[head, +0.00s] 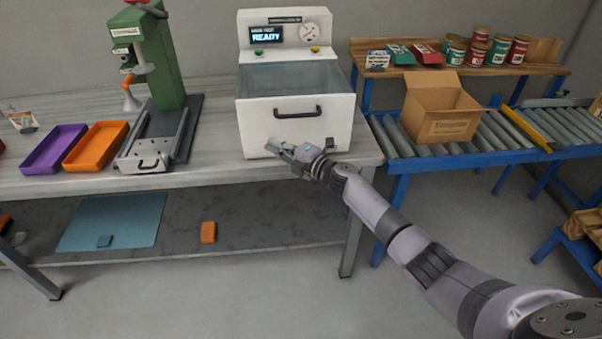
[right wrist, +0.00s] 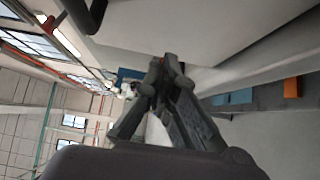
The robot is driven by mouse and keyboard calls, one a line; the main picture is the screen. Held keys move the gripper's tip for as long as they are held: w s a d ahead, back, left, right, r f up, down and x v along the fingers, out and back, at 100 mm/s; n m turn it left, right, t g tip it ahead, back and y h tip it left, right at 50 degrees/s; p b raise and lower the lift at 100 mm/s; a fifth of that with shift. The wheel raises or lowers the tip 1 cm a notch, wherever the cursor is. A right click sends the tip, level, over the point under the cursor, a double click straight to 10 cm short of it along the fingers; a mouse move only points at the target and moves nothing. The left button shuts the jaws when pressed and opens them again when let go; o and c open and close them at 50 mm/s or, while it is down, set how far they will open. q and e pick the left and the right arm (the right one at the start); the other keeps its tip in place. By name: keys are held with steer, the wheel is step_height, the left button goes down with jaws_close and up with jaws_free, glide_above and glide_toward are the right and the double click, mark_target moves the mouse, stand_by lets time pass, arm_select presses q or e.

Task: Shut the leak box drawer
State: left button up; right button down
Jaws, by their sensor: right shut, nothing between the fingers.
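The leak box (head: 284,35) stands at the right end of the grey bench, its display reading READY. Its white drawer front (head: 262,122) faces me and bears a black handle (head: 298,112). A grey, glassy top surface lies between the front and the upright panel; I cannot tell how far out the drawer is. My right gripper (head: 277,148) is shut and empty, low in front of the drawer front and below the handle. In the right wrist view its fingers (right wrist: 158,75) are together near the white front (right wrist: 210,25). My left gripper is not in view.
A green press (head: 168,60) stands left of the box, with orange (head: 97,146) and purple (head: 53,150) trays beyond it. A roller conveyor (head: 490,131) with an open cardboard box (head: 440,110) is at the right. The floor before the bench is clear.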

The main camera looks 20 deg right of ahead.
steer(key=v, duration=1)
steer(key=s+d+f+m+g+h, duration=0.2)
steer(key=s+f+m+h, duration=0.3)
steer(key=f, duration=0.7)
steer(key=s+d+f+m+g, duration=0.1)
steer(key=s+f+m, duration=0.4)
steer(key=f, duration=0.6)
steer(key=s+d+f+m+g+h, duration=0.25)
steer(key=s+f, duration=0.45)
steer(key=f, duration=0.5)
steer(key=s+a+f+m+g+h, duration=0.1)
steer(key=s+a+f+m+g, duration=0.15)
steer(key=s+f, duration=0.6)
steer(key=s+a+f+m+g+h, duration=0.1)
steer(key=s+f+m+g, duration=0.15)
steer(key=s+f, duration=0.65)
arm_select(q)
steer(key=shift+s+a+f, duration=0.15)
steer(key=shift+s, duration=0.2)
arm_select(e)
steer(key=s+a+f+m+g, duration=0.1)
steer(key=s+a+m+g, duration=0.1)
steer(key=s, duration=1)
steer(key=s+a+f+m+g, duration=0.2)
steer(key=s+a, duration=0.1)
steer(key=s, duration=0.9)
steer(key=shift+s+a+y, duration=0.2)
steer(key=shift+a+y, duration=0.1)
steer(key=shift+y, duration=0.05)
